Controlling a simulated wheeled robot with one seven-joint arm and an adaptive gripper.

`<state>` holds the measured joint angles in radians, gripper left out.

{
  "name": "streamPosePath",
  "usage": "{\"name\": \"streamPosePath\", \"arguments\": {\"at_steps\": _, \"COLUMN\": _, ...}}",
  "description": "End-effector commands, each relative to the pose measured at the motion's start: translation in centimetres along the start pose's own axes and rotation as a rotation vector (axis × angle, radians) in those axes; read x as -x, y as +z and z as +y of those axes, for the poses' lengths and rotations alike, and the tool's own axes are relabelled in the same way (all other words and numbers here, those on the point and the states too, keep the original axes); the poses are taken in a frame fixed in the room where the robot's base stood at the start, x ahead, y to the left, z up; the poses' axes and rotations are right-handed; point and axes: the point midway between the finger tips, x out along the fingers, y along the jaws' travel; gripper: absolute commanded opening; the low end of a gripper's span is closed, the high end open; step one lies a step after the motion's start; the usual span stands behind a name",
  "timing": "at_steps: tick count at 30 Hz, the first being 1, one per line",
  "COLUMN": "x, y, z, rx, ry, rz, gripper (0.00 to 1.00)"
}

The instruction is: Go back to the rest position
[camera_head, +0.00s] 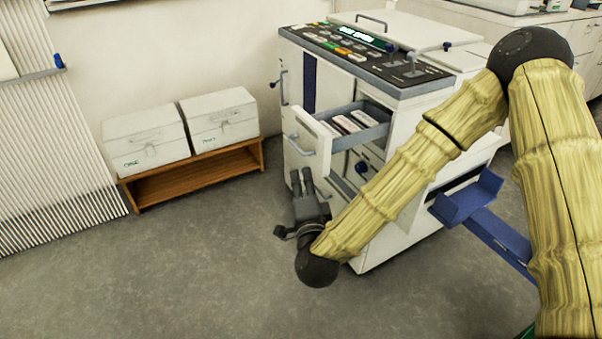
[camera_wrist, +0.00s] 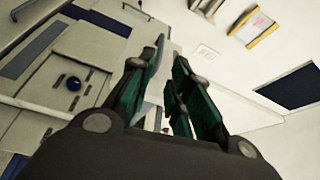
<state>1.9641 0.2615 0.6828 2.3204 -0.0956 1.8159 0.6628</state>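My gripper (camera_head: 301,176) is low in front of the white cabinet, below the open drawer's front, with its fingers pointing up. In the wrist view my gripper (camera_wrist: 168,50) shows two dark green fingers with a narrow gap between them and nothing held. My arm is bent, its elbow high at the upper right and its forearm sloping down to the left across the cabinet. The white cabinet (camera_head: 420,190) has a sloped control panel (camera_head: 365,52) on top. Its drawer (camera_head: 310,146) is pulled out and holds several pale, box-like items (camera_head: 342,124).
Two white lidded boxes (camera_head: 146,135) (camera_head: 219,117) stand on a low wooden shelf (camera_head: 195,178) by the wall. A blue tray-like bracket (camera_head: 468,199) sticks out at the cabinet's right. A ribbed white panel (camera_head: 50,150) is at the far left. The grey floor (camera_head: 190,270) in front is clear.

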Motion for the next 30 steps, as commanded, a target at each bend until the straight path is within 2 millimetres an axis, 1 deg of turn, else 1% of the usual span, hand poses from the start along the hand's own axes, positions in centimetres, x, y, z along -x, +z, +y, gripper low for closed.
{"name": "streamPosePath", "arguments": {"at_steps": 4, "x": 0.3, "y": 0.0, "z": 0.0, "rx": 0.000, "ry": -0.001, "rz": 0.001, "gripper": 0.19}}
{"name": "streamPosePath", "arguments": {"at_steps": 15, "x": 0.3, "y": 0.0, "z": 0.0, "rx": 0.001, "ry": 0.000, "rz": 0.000, "gripper": 0.19}}
{"name": "streamPosePath", "arguments": {"at_steps": 17, "x": 0.4, "y": 0.1, "z": 0.3, "rx": 0.008, "ry": 0.007, "rz": -0.005, "gripper": 0.19}}
{"name": "streamPosePath", "arguments": {"at_steps": 19, "x": 0.7, "y": 0.2, "z": 1.5, "rx": 0.033, "ry": 0.032, "rz": -0.023, "gripper": 0.19}}
{"name": "streamPosePath", "arguments": {"at_steps": 20, "x": 1.0, "y": 0.4, "z": 2.2, "rx": 0.049, "ry": 0.050, "rz": -0.037, "gripper": 0.19}}
{"name": "streamPosePath", "arguments": {"at_steps": 23, "x": 2.4, "y": 1.1, "z": 6.1, "rx": 0.133, "ry": 0.137, "rz": -0.106, "gripper": 0.19}}
{"name": "streamPosePath", "arguments": {"at_steps": 24, "x": 3.3, "y": 1.3, "z": 8.1, "rx": 0.177, "ry": 0.182, "rz": -0.143, "gripper": 0.19}}
{"name": "streamPosePath", "arguments": {"at_steps": 26, "x": 4.9, "y": 1.5, "z": 11.2, "rx": 0.244, "ry": 0.253, "rz": -0.202, "gripper": 0.19}}
{"name": "streamPosePath", "arguments": {"at_steps": 27, "x": 6.0, "y": 1.6, "z": 13.2, "rx": 0.290, "ry": 0.300, "rz": -0.242, "gripper": 0.19}}
{"name": "streamPosePath", "arguments": {"at_steps": 29, "x": 7.9, "y": 1.6, "z": 16.1, "rx": 0.355, "ry": 0.370, "rz": -0.305, "gripper": 0.19}}
{"name": "streamPosePath", "arguments": {"at_steps": 30, "x": 9.2, "y": 1.5, "z": 18.1, "rx": 0.397, "ry": 0.416, "rz": -0.347, "gripper": 0.19}}
